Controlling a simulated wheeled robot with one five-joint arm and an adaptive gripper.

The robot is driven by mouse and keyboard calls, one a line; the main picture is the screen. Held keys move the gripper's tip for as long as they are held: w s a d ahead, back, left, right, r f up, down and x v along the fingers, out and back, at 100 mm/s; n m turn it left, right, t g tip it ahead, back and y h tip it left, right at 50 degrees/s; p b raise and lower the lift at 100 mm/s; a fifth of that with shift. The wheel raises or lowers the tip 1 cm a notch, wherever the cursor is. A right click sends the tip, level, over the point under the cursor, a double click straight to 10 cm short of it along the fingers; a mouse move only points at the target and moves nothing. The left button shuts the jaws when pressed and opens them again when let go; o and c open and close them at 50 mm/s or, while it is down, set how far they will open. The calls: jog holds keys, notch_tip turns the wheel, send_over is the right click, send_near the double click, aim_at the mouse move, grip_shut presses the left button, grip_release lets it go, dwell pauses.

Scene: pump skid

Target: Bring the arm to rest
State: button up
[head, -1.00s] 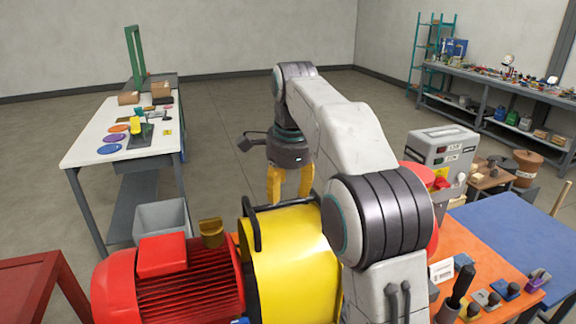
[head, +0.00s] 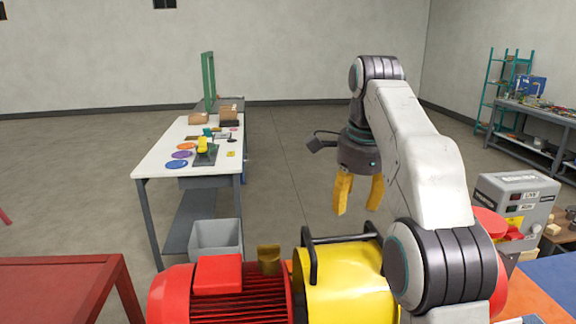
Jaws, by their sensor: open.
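My gripper (head: 358,194) hangs from the end of my arm in the head view, its two yellow fingers pointing down. The fingers are apart and nothing shows between them. It is above and behind the yellow pump housing (head: 340,283) with its black handle, apart from it in the picture. My arm is raised and bent, its forearm reaching up and away over the right side of the skid. The red finned motor (head: 235,300) sits left of the housing.
A white workbench (head: 160,150) with coloured discs stands at the left, a grey bin (head: 216,238) by its near end. A red table (head: 60,275) is at the near left. A grey control box (head: 515,205) stands at the right. Open floor lies behind my gripper.

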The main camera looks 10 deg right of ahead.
jog(key=s+a+f+n+t, duration=0.1)
jog(key=s+f+n, duration=0.8)
jog(key=s, duration=0.4)
jog(key=s+f+n+t, duration=0.1)
jog(key=s+f+n, duration=0.7)
jog(key=s, duration=0.5)
jog(key=shift+s+a+f+n, duration=0.35)
jog(key=shift+a+n, duration=0.05)
